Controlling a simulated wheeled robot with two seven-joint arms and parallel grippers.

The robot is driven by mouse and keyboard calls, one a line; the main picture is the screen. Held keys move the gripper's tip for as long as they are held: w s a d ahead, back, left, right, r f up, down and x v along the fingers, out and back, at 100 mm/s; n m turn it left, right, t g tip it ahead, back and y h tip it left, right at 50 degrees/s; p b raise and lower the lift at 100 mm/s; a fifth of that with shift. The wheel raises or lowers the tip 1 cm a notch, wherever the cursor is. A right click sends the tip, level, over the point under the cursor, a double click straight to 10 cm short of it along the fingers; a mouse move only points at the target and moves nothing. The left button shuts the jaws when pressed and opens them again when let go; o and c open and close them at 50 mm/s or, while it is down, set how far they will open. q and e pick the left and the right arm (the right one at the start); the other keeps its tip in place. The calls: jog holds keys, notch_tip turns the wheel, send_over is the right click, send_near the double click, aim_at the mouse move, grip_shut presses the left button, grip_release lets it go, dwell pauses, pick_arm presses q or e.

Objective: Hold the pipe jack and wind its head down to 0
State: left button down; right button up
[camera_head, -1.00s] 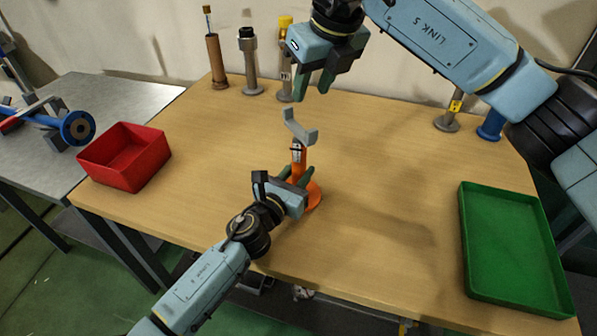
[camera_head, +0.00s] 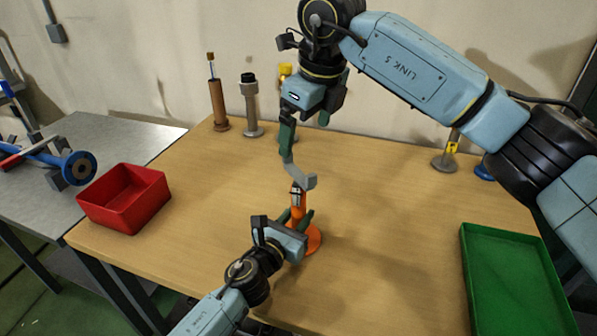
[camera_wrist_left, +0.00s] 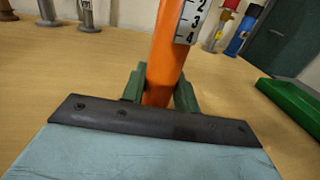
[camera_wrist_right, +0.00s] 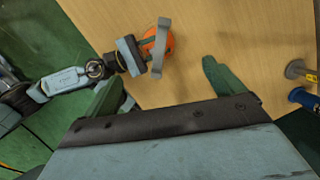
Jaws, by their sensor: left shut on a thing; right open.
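The orange pipe jack (camera_head: 311,238) stands upright on the wooden table, with a grey V-shaped head (camera_head: 298,174) on top. My left gripper (camera_head: 294,230) is shut on its orange body; the left wrist view shows green fingers on both sides of the orange tube (camera_wrist_left: 166,60). A white scale (camera_wrist_left: 193,22) on the tube shows 2, 3 and 4. My right gripper (camera_head: 306,125) is open and empty above the head, fingers pointing down. In the right wrist view, the head (camera_wrist_right: 160,47) lies up and left of the gap between the fingers (camera_wrist_right: 160,80). The head's height reading cannot be told.
A red bin (camera_head: 124,200) stands at the table's left edge and a green tray (camera_head: 515,285) at the right. Several stands, including a brown one (camera_head: 217,103) and a grey one (camera_head: 250,105), line the back. The table's right middle is clear.

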aim_at(299, 173)
jog(key=shift+o, duration=0.3)
jog(key=n, duration=0.3)
jog(key=shift+w+a+r+g+h, duration=0.1)
jog(key=shift+w+a+g+h, duration=0.2)
jog(key=shift+w+a+g, duration=0.1)
pick_arm(q)
jog(key=shift+f, duration=0.1)
pick_arm(e)
jog(key=f+n, duration=0.3)
jog(key=w+f+n+g, duration=0.1)
jog(key=f+n, duration=0.2)
jog(key=n, duration=0.1)
jog(key=f+n+h, duration=0.1)
jog(key=f+n, duration=0.2)
jog(key=f, duration=0.1)
jog(key=shift+w+a+n+g, duration=0.15)
jog(key=shift+a+n+g, duration=0.15)
jog(key=shift+a, duration=0.05)
jog(key=c, duration=0.7)
jog(key=shift+o, duration=0.2)
jog(key=shift+r, duration=0.1)
jog(key=shift+m, duration=0.4)
